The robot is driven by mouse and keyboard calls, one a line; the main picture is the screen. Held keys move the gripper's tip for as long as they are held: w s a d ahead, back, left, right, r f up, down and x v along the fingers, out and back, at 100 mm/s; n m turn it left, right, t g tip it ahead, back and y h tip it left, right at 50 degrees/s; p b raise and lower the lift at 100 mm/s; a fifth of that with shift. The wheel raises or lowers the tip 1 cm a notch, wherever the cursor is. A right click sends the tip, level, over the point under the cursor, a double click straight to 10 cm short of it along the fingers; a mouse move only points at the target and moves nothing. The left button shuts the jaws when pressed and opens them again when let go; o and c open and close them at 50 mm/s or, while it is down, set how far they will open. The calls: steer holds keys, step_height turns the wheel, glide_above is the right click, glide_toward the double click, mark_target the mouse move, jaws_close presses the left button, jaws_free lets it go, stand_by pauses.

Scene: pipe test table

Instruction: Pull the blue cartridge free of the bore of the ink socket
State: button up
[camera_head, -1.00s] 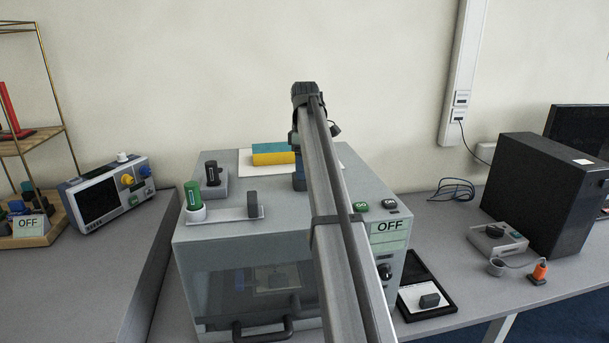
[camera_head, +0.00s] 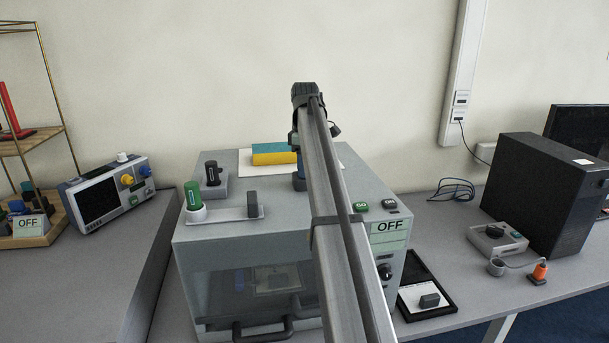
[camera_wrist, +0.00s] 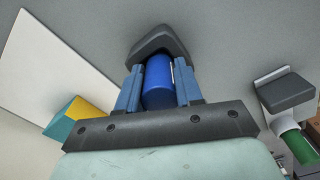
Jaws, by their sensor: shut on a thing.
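My gripper (camera_wrist: 157,88) has its two blue fingers on either side of the blue cartridge (camera_wrist: 158,80) in the wrist view, shut on it. The cartridge's far end meets a dark grey angular piece (camera_wrist: 158,42), which looks like the ink socket. The bore is hidden, so I cannot tell how deep the cartridge sits. In the head view my arm covers most of this spot.
On the cabinet top stand a green cylinder (camera_head: 193,195) in a white holder, a black one (camera_head: 212,173) in a grey block, and an upright dark block (camera_head: 253,203) on a plate. A yellow and teal block (camera_head: 273,154) lies behind. Green and dark buttons (camera_head: 361,207) sit at right.

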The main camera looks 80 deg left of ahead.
steer(key=shift+r, duration=0.1)
steer(key=shift+r, duration=2.3)
steer(key=shift+r, duration=0.1)
step_height(320, 180, up, 8)
steer(key=shift+f, duration=0.15)
stand_by(0.6)
stand_by(0.4)
